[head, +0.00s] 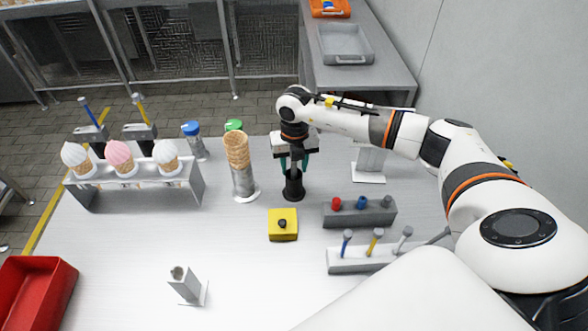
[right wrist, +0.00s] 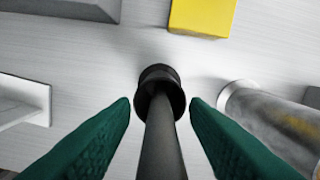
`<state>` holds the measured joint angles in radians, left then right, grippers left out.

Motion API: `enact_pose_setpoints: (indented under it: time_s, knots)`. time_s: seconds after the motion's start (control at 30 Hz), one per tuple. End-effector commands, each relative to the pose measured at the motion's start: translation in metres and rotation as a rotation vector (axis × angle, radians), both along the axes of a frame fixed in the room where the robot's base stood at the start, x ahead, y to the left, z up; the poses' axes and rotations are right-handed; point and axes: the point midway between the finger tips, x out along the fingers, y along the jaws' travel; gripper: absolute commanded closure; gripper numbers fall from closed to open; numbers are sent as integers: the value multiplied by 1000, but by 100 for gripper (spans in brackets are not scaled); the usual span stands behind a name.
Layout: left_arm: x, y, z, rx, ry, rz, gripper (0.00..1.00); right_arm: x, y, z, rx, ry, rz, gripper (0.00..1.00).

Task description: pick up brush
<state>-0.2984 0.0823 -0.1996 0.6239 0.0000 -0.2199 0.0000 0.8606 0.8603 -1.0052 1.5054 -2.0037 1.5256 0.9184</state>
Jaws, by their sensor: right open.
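A black cup-shaped holder (head: 293,188) stands on the white table. In the right wrist view a dark round handle (right wrist: 162,140), which I take to be the brush, rises from this black cup (right wrist: 160,90) toward the camera. The brush's other end is hidden in the cup. My right gripper (head: 294,164) is just above the cup, pointing down. Its green fingers (right wrist: 160,105) are open, one on each side of the handle, with a visible gap to it on both sides. My left gripper is not in view.
A yellow block (head: 283,225) stands just in front of the cup. A metal stand with a waffle cone (head: 237,148) is close on its left. A grey rack with coloured knobs (head: 358,212) is on the right. The front middle of the table (head: 240,290) is clear.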

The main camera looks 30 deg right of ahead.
Motion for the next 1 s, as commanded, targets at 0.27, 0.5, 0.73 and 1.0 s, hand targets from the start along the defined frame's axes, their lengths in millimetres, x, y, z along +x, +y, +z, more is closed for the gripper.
enact_pose_setpoints:
  time_s: [0.27, 0.5, 0.73, 1.0]
  knots:
    - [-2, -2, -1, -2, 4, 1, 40, 0, 0, 0, 0, 0, 0, 76]
    - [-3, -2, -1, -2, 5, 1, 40, 0, 0, 0, 0, 0, 0, 100]
    - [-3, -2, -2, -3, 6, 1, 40, 1, 0, 3, 1, -1, 0, 100]
    - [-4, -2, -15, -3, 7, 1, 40, 1, 0, 48, 0, -6, 1, 100]
